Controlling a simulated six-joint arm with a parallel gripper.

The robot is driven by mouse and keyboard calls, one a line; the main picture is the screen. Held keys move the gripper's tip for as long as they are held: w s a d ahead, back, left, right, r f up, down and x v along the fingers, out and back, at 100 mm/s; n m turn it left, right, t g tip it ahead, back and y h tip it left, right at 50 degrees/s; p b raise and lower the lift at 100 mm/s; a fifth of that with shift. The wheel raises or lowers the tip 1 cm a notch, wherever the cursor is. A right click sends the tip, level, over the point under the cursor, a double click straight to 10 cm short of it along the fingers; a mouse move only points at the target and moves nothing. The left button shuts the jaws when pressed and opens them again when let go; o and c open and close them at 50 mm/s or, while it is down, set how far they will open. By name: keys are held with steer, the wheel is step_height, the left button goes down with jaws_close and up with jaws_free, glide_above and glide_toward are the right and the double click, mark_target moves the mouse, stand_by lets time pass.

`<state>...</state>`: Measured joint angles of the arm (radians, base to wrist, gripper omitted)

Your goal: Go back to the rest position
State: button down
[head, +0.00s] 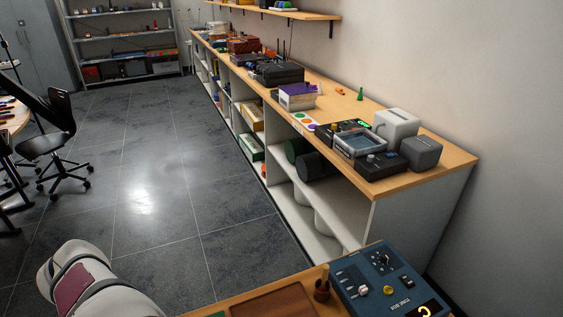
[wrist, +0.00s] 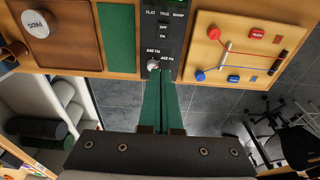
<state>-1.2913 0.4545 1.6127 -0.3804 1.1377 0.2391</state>
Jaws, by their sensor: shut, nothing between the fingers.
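My gripper (wrist: 164,84) shows in the wrist view with its two green fingers together and nothing between them. Its tips are close to a silver knob (wrist: 154,65) at the near end of a black tuner panel (wrist: 164,40). The panel is marked FLAT, TRUE, SHARP, OFF, ON, 440 Hz and 442 Hz. I cannot tell whether the tips touch the knob. The gripper does not show in the head view.
In the wrist view, a brown board with a white PAUSE button (wrist: 35,24) is left and a wooden board with coloured parts (wrist: 246,48) right. A blue box (head: 385,281) stands at the head view's bottom. A long shelf bench (head: 440,160) with instruments lines the wall; floor (head: 150,190) is open.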

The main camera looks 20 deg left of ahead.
steer(key=w+d+r+m, duration=0.2)
steer(key=w+d+m, duration=0.1)
steer(key=d, duration=0.6)
steer(key=w+d+r+m+g, duration=0.1)
steer(key=w+d+r+m, duration=0.15)
steer(key=d, duration=0.55)
steer(key=w+d+r+m, duration=0.1)
steer(key=w+d+m, duration=0.2)
steer(key=d, duration=0.6)
steer(key=s+d+f+m, duration=0.2)
steer(key=s+d+m, duration=0.4)
steer(key=s+d, duration=0.3)
steer(key=d, duration=0.3)
steer(key=shift+d+f+y, duration=0.15)
steer(key=shift+d+y, duration=0.25)
